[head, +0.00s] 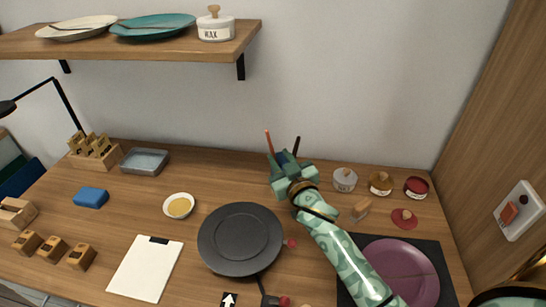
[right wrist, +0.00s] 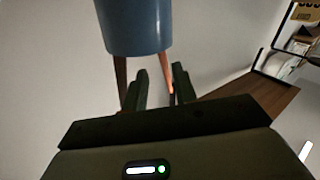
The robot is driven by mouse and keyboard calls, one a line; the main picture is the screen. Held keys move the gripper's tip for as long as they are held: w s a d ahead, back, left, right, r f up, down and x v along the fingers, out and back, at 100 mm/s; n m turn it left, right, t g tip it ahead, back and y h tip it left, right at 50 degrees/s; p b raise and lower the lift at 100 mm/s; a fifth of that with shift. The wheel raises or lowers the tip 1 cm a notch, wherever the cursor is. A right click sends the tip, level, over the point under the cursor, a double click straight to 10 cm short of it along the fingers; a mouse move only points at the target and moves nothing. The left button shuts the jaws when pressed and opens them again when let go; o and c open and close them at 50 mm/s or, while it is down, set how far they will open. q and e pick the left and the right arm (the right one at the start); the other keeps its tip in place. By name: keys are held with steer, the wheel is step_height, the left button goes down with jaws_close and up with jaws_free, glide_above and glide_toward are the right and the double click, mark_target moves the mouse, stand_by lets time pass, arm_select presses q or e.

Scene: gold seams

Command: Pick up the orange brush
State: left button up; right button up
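The orange brush (head: 268,141) sticks up out of a blue cup, mostly hidden behind my right gripper (head: 284,164) in the head view. A dark-handled brush (head: 296,144) stands to its right. In the right wrist view, turned upside down, the blue cup (right wrist: 135,26) is at the top with the brush handles pointing down. My right gripper (right wrist: 160,80) is open there. The orange brush (right wrist: 171,78) shows between the fingers, close to the right one; whether they touch is unclear. The other handle (right wrist: 120,80) lies outside the left finger. My left gripper is out of view.
Lidded jars (head: 344,180) stand right of the cup. A dark round plate (head: 240,240) and a yellow-filled bowl (head: 179,206) lie in front and to the left. A purple plate (head: 408,270) is under my right forearm's side. A shelf (head: 150,44) hangs above left.

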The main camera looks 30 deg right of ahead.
mark_target(272, 150)
steer(key=w+b, duration=0.1)
steer(key=w, duration=0.4)
steer(key=shift+w, duration=0.15)
jaws_close()
step_height(272, 150, up, 10)
steer(key=p, duration=0.4)
